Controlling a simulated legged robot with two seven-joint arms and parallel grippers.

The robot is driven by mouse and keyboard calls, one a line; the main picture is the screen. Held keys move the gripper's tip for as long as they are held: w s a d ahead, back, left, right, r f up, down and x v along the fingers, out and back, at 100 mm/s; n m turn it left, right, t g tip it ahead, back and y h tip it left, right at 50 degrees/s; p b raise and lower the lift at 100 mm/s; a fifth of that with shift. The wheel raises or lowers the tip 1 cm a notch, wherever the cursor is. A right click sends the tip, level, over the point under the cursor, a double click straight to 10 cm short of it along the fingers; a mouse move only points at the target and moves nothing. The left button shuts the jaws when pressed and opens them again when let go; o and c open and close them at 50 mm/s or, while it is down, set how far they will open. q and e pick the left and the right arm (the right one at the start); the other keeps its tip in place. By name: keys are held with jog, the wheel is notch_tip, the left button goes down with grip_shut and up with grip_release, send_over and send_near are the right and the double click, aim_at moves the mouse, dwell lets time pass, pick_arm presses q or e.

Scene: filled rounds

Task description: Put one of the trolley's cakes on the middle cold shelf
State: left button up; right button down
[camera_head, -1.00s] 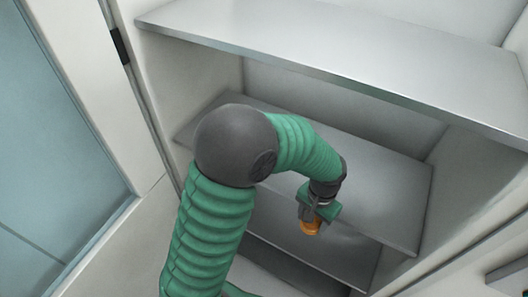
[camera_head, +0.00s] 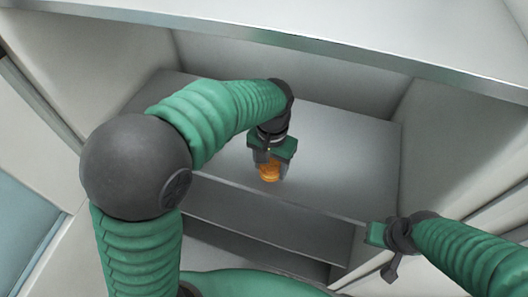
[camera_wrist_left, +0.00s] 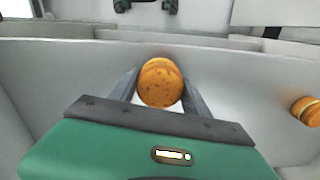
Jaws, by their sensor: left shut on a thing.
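My left gripper (camera_head: 270,166) is shut on a round orange-brown cake (camera_head: 269,172). The cake also shows between the two fingers in the left wrist view (camera_wrist_left: 160,82). In the head view the gripper points down over the front part of the middle shelf (camera_head: 345,150), a bare grey metal board. I cannot tell whether the cake touches the shelf. A second cake (camera_wrist_left: 306,111), with a pale filling, shows at the right edge of the left wrist view. My right gripper (camera_head: 386,250) is at the lower right of the head view, in front of the shelves; its fingers are unclear.
The upper shelf (camera_head: 300,45) runs above my left gripper, its front edge crossing the head view. A lower shelf (camera_head: 260,232) lies beneath the middle one. White cabinet walls close in both sides. The middle shelf is free to the right and behind the gripper.

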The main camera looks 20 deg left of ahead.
pick_arm(q)
jog(key=w+a, duration=0.4)
jog(key=w, duration=0.1)
jog(key=shift+f, duration=0.45)
notch_tip(320, 180, down, 3)
jog(key=shift+r, duration=0.1)
jog(key=shift+w+d+f, duration=0.15)
jog(key=shift+f, duration=0.05)
jog(key=shift+d+r, duration=0.1)
jog(key=o, duration=0.9)
jog(key=shift+c, duration=0.2)
